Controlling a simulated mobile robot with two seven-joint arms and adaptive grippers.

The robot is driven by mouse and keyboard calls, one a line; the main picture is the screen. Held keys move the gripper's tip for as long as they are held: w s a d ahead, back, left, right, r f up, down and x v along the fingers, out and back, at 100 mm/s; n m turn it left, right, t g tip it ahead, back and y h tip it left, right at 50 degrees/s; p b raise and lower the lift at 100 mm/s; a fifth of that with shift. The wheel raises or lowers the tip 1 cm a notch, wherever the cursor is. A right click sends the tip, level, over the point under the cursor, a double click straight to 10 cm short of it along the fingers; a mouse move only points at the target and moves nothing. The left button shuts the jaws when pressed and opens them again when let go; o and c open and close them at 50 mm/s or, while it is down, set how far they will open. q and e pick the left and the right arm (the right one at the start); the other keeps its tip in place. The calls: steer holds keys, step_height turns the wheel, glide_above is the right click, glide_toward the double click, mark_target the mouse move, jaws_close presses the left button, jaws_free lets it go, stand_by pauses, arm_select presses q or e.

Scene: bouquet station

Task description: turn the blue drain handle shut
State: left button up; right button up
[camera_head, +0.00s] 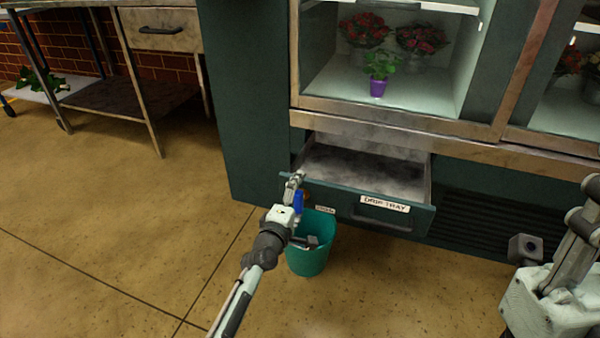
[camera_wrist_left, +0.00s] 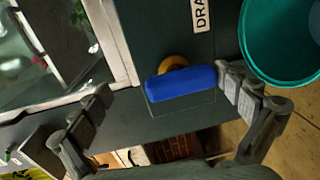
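The blue drain handle (camera_head: 298,203) is at the left end of the drip tray's front. In the left wrist view the blue handle (camera_wrist_left: 182,84) lies between the fingers of my left gripper (camera_wrist_left: 168,98), nearer the right-hand finger. A yellowish round fitting (camera_wrist_left: 173,63) shows behind it. My left gripper (camera_head: 299,192) is open around the handle. I cannot tell whether a finger touches it. Part of my right arm is at the right edge in the head view; its finger opening is unclear.
The drip tray drawer (camera_head: 430,220) is pulled out below the glass flower case. A teal bucket (camera_head: 306,262) stands on the floor under the handle, close to my left gripper; it also shows in the left wrist view (camera_wrist_left: 258,45). Open floor lies left.

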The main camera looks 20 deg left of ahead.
mark_target(301, 191)
arm_select(q)
steer(key=shift+t, duration=0.7)
steer(key=r, duration=0.5)
steer(key=w+r, duration=0.1)
steer(key=r, duration=0.2)
steer(key=shift+r, duration=0.1)
steer(key=shift+g, duration=0.6)
steer(key=f, duration=0.4)
steer(key=s+f, duration=0.1)
steer(key=f, duration=0.1)
steer(key=shift+d+f, duration=0.2)
steer(key=shift+f, duration=0.1)
steer(key=shift+s+p, duration=0.4)
steer(key=shift+s, duration=0.6)
steer(key=shift+s+r, duration=0.1)
steer(key=shift+s, duration=0.2)
steer(key=shift+s+a+f, duration=0.1)
steer(key=shift+s+f, duration=0.1)
steer(key=shift+s, duration=0.3)
steer(key=shift+s+a+f, duration=0.1)
steer(key=shift+s+f, duration=0.05)
steer(key=shift+s, duration=0.35)
steer(key=shift+s+f+p, duration=0.1)
steer(key=shift+s+p, duration=0.65)
steer(key=shift+s, duration=1.55)
